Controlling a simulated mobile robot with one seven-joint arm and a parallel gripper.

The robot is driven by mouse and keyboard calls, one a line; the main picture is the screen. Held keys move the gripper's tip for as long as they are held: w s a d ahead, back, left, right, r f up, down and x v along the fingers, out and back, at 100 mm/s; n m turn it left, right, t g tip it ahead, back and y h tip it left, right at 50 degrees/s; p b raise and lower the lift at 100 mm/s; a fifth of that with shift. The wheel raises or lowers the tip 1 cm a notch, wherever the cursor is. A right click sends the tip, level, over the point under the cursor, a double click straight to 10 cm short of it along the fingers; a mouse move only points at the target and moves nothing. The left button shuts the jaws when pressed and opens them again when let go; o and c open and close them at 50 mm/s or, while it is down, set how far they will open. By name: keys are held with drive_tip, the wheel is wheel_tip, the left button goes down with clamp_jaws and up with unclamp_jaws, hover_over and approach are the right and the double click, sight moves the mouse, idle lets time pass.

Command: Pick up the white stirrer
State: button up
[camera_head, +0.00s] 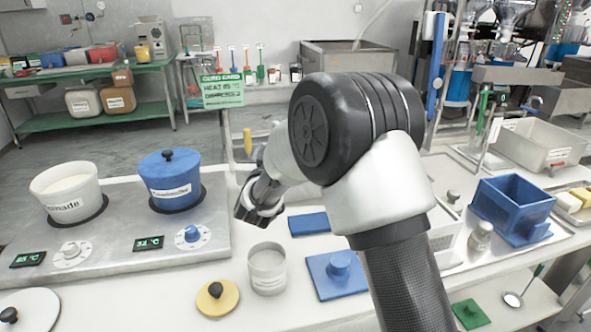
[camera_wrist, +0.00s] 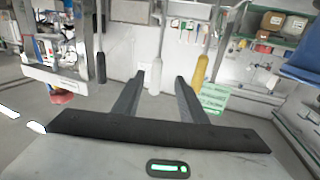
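The white stirrer (camera_wrist: 155,78) shows in the wrist view as a pale handle on a thin shaft. It lines up between my fingers, near the left fingertip. I cannot tell whether it is between them or beyond them. My gripper (camera_wrist: 161,77) is open, with the two dark fingers apart. In the head view my gripper (camera_head: 258,207) is small and partly hidden, beyond the counter items. I cannot make out the white stirrer there; my arm covers much of that area.
A yellow-handled stirrer (camera_wrist: 201,70) is right of my fingers in the wrist view, and a dark-handled one (camera_wrist: 101,67) is left. In the head view, a blue pot (camera_head: 170,180), a grey cup (camera_head: 267,268) and a blue lid (camera_head: 338,272) are near my arm.

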drive_tip(key=w, duration=0.5)
drive_tip(key=w+b, duration=0.1)
drive_tip(key=w, duration=0.1)
drive_tip(key=shift+w+d+f, duration=0.35)
drive_tip(key=shift+f, duration=0.05)
clamp_jaws()
